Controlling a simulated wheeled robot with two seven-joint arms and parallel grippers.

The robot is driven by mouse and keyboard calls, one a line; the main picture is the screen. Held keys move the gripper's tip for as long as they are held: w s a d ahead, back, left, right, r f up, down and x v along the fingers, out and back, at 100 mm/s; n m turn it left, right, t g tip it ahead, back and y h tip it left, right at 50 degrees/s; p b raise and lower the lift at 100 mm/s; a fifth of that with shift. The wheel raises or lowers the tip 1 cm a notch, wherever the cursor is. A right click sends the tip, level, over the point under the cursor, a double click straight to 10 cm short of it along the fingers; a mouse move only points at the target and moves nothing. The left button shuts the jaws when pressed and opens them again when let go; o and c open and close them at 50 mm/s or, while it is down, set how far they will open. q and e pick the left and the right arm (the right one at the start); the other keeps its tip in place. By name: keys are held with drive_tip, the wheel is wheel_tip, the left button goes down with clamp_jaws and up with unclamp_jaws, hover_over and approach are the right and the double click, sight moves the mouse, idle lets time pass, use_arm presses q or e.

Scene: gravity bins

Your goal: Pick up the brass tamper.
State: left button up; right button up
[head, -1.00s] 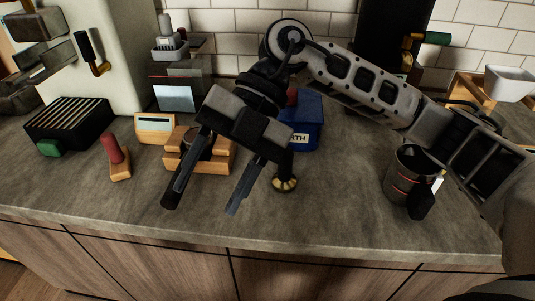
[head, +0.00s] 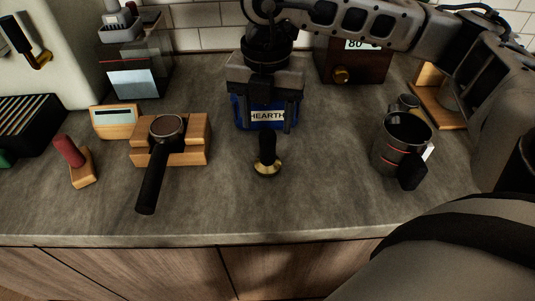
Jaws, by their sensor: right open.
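The brass tamper (head: 267,167) stands upright on the grey counter, with a black handle on a round brass base. My right gripper (head: 265,127) is open and points down, just above and behind the tamper in the head view. Its two fingers show on either side of the blue HEARTH container's label, and nothing is between them. I cannot tell how far the fingers are from the handle. My left gripper is not in view.
The blue HEARTH container (head: 267,116) stands behind the tamper. A portafilter (head: 157,165) rests on a wooden block (head: 198,148) to the left. A dark pitcher (head: 402,142) stands at right. The counter in front is clear.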

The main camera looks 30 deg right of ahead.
sight(268, 133)
drive_tip(key=shift+s+a+f+p, duration=0.1)
drive_tip(key=shift+s+f+p, duration=0.1)
drive_tip(key=shift+f, duration=0.8)
drive_tip(key=shift+s+a+f+p, duration=0.1)
drive_tip(key=shift+f+p, duration=0.15)
drive_tip(key=shift+f, duration=0.7)
drive_tip(key=shift+s+f+p, duration=0.1)
drive_tip(key=shift+f+p, duration=0.1)
drive_tip(key=shift+f, duration=0.8)
clamp_jaws()
